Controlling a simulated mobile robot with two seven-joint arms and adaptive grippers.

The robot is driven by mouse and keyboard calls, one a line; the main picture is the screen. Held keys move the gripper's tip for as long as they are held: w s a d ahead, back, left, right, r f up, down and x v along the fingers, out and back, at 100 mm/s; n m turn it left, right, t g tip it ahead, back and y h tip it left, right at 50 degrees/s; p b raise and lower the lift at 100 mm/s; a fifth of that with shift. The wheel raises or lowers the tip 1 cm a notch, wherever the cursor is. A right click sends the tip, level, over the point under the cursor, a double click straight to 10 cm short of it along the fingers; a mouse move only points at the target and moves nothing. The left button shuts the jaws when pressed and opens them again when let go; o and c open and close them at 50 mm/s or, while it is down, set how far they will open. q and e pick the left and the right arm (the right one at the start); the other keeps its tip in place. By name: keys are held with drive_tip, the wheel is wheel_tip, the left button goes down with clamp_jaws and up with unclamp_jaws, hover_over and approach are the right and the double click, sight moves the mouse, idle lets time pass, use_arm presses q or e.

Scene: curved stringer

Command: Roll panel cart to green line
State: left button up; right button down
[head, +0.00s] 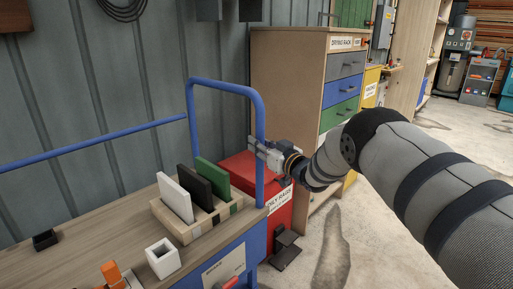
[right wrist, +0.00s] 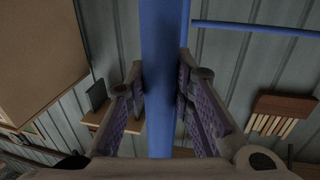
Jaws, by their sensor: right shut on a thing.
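A cart with a blue tubular push handle (head: 225,86) and a wooden top (head: 95,222) fills the lower left of the head view. My right gripper (head: 262,148) reaches in from the right and is shut on the upright tube on the handle's right side. In the right wrist view the blue tube (right wrist: 160,60) runs between the two fingers of my right gripper (right wrist: 158,105). My left gripper is not in view. No green line on the floor shows in either view, and the cart's wheels are hidden.
A wooden block holds white, black and green panels (head: 211,176) on the cart top, near a white square cup (head: 162,258). A red bin (head: 270,200) and a wooden drawer cabinet (head: 290,90) stand close behind the handle, by a corrugated wall. Concrete floor (head: 345,235) is open at right.

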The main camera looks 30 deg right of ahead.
drive_tip(key=shift+d+f, duration=0.15)
drive_tip(key=shift+d, duration=0.35)
drive_tip(key=c, duration=1.7)
unclamp_jaws()
drive_tip(key=o, duration=0.3)
drive_tip(key=shift+w+d, duration=0.15)
drive_tip(key=shift+o, duration=0.2)
drive_tip(key=s+d, duration=0.1)
drive_tip(key=s, duration=1.1)
drive_tip(key=shift+d, duration=0.3)
